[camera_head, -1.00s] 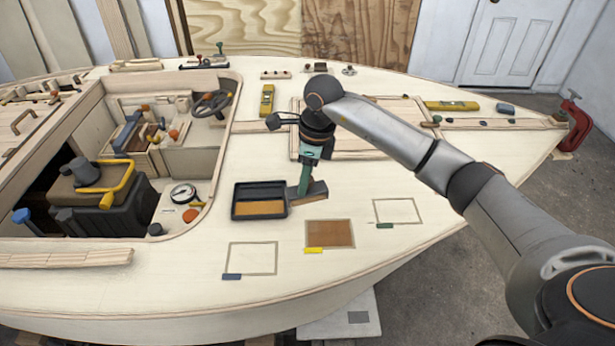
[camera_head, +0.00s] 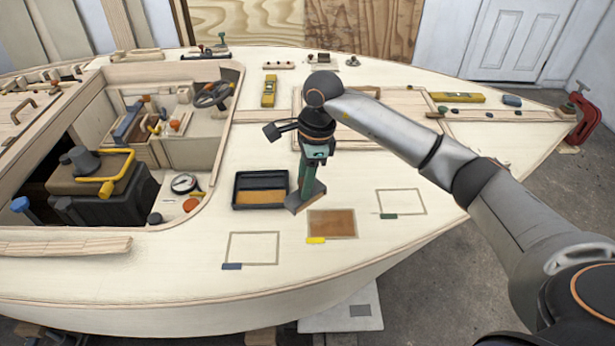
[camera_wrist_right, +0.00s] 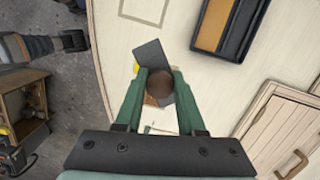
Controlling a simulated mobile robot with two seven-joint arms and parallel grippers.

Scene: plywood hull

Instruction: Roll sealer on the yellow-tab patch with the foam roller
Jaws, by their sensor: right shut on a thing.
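The yellow-tab patch (camera_head: 332,224) is a brown rectangle on the pale deck, with a yellow tab (camera_head: 316,240) at its lower left corner. My right gripper (camera_head: 311,181) is shut on the foam roller (camera_head: 302,201), just above and left of that patch. The roller's grey head also shows beyond the green fingers in the right wrist view (camera_wrist_right: 150,53). Whether it touches the deck I cannot tell. In that view the roller and fingers hide most of the patch. The black tray (camera_head: 260,177) holds orange-brown sealer (camera_head: 260,197). A dark gripper-like end (camera_wrist_right: 74,40) is probably my left one.
A blue-tab outline (camera_head: 253,247) lies left of the patch and a green-tab outline (camera_head: 401,202) right; both look bare. The open cockpit with a black box (camera_head: 115,200) is at left. A yellow level (camera_head: 456,97) and red clamp (camera_head: 583,122) lie farther right.

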